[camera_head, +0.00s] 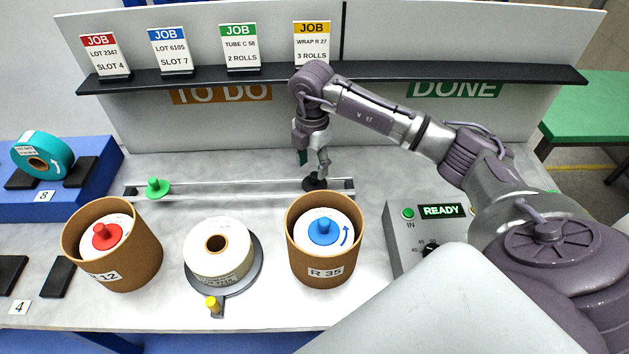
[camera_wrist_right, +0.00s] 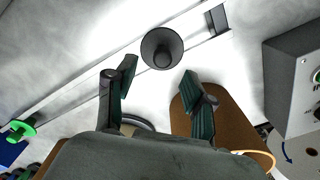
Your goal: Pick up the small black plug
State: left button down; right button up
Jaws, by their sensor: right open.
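The small black plug (camera_head: 314,183) sits at the right part of the pale rail (camera_head: 240,187) behind the brown tubs. In the right wrist view the plug (camera_wrist_right: 161,48) shows as a dark round flange with a knob, ahead of and between the two fingers. My right gripper (camera_head: 313,165) points down just above the plug; in the wrist view its fingers (camera_wrist_right: 158,90) are spread apart with nothing between them. Whether a fingertip touches the plug cannot be told. My left gripper is not in view.
A green plug (camera_head: 157,188) stands on the rail's left part. A brown tub with a blue-knobbed roll (camera_head: 325,272) stands in front of my right gripper. A white roll (camera_head: 218,250), a red-knobbed tub (camera_head: 120,268) and a grey READY box (camera_head: 400,240) stand nearby. A dark shelf (camera_head: 400,72) runs behind.

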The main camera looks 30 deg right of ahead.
aim_at(314, 174)
jog(key=shift+s+f+p, duration=0.1)
jog(key=shift+f+p, duration=0.2)
jog(key=f, duration=0.2)
jog(key=f+p, duration=0.1)
jog(key=shift+d+f+p, duration=0.2)
jog(key=shift+f+p, duration=0.1)
jog(key=shift+f, duration=0.45)
jog(key=c, duration=1)
